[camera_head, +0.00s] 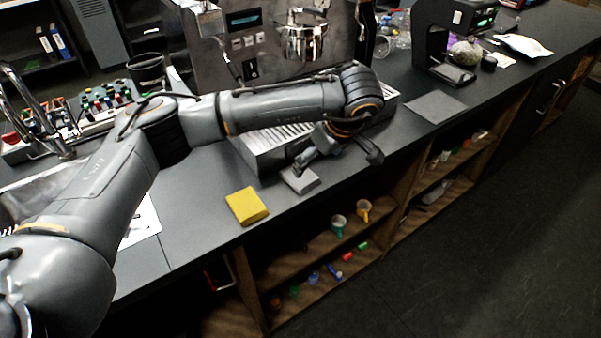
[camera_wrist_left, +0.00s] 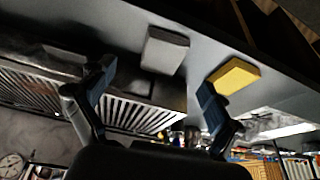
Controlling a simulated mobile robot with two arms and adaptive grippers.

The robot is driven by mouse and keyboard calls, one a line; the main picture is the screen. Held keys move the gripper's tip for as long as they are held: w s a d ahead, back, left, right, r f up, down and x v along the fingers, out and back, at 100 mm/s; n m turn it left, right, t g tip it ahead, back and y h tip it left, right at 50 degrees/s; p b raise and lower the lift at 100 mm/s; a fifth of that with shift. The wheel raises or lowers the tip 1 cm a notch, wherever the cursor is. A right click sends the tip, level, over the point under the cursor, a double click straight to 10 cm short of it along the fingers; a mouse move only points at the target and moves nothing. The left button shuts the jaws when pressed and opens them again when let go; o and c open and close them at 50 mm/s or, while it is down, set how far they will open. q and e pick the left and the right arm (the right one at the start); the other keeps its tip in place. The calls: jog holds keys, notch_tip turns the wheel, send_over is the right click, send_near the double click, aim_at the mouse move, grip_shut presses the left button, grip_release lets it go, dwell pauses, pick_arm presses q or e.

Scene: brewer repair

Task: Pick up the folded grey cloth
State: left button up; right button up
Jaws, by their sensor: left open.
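The folded grey cloth (camera_head: 300,179) lies on the dark counter in front of the brewer's slatted drip tray. In the left wrist view the cloth (camera_wrist_left: 165,51) lies beyond and between my fingertips. My left gripper (camera_head: 318,164) is open and empty, just above and beside the cloth; from the head view I cannot tell whether a finger touches it. The left gripper (camera_wrist_left: 153,94) also shows with its fingers spread in the wrist view. My right gripper is not in view.
A folded yellow cloth (camera_head: 246,206) lies to the left of the grey one, near the counter edge. The metal brewer (camera_head: 262,50) stands behind. A flat grey sheet (camera_head: 435,106) lies to the right. Open shelves below hold cups (camera_head: 338,222).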

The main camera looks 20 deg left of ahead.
aim_at(305, 178)
pick_arm(q)
jog(key=shift+x, duration=0.95)
jog(key=shift+a+f+p, duration=0.25)
jog(key=shift+f+p, duration=0.3)
jog(key=x, duration=0.1)
jog(key=p+x, duration=0.1)
jog(key=x, duration=0.1)
jog(key=shift+s+a+f+p, duration=0.15)
jog(key=shift+a+f+p, duration=0.15)
jog(key=shift+a+f, duration=0.1)
jog(key=shift+f, duration=0.3)
jog(key=shift+c, duration=0.4)
jog(key=c, duration=1.1)
